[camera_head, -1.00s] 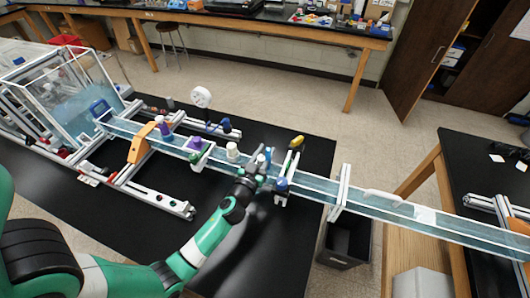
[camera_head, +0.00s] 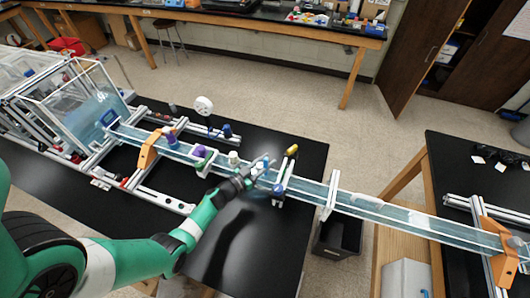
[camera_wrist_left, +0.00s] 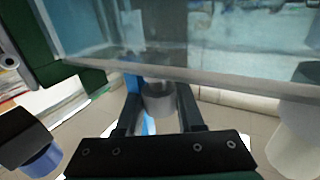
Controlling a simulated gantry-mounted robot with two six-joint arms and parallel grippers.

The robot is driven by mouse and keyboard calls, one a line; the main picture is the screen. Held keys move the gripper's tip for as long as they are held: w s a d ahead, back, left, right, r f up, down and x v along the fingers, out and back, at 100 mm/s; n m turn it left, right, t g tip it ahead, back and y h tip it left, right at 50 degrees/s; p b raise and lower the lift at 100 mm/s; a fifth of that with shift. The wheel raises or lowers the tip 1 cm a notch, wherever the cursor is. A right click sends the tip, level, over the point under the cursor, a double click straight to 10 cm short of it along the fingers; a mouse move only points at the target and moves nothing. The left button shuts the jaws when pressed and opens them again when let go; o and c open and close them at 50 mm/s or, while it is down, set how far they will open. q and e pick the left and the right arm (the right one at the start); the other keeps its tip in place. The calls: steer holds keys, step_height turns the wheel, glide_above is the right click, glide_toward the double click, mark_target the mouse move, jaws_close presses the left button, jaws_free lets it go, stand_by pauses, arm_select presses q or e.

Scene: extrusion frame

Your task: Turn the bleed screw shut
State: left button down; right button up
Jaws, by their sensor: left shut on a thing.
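My left gripper (camera_head: 255,172) is at the near side of the long clear water channel (camera_head: 385,208), in its middle stretch. In the left wrist view, its two dark fingers (camera_wrist_left: 158,105) are shut on a small grey cylinder (camera_wrist_left: 158,100) under the channel wall. It looks like the bleed screw, but its thread and seat are hidden. A blue strip runs beside it. In the head view, the gripper hides the held part. My right gripper is not in view.
A yellow-ended crossbar (camera_head: 291,150) and a blue knob (camera_head: 278,188) stand just right of the gripper. A white cylinder (camera_head: 233,158) and a purple-topped fitting (camera_head: 200,152) stand to its left. A black bin (camera_head: 338,238) is on the floor. The black table (camera_head: 265,250) is clear in front.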

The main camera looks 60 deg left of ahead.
arm_select(q)
steer(key=shift+r+m+h, duration=0.15)
steer(key=shift+m+h, duration=0.45)
steer(key=shift+h, duration=0.3)
steer(key=shift+w+d+m+t+h, duration=0.1)
steer(key=shift+d+m+t+h, duration=0.1)
steer(key=shift+m+h, duration=0.25)
steer(key=shift+d+m+t+h, duration=0.1)
steer(key=shift+m+t+h, duration=0.15)
steer(key=shift+h, duration=0.4)
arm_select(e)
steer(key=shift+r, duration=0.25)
arm_select(q)
steer(key=c, duration=0.5)
jaws_free()
steer(key=shift+s, duration=0.45)
steer(key=s+p, duration=0.1)
steer(key=s, duration=0.6)
steer(key=s+p, duration=0.1)
steer(key=s, duration=0.2)
steer(key=shift+s+d+p, duration=0.3)
steer(key=shift+s+d, duration=0.1)
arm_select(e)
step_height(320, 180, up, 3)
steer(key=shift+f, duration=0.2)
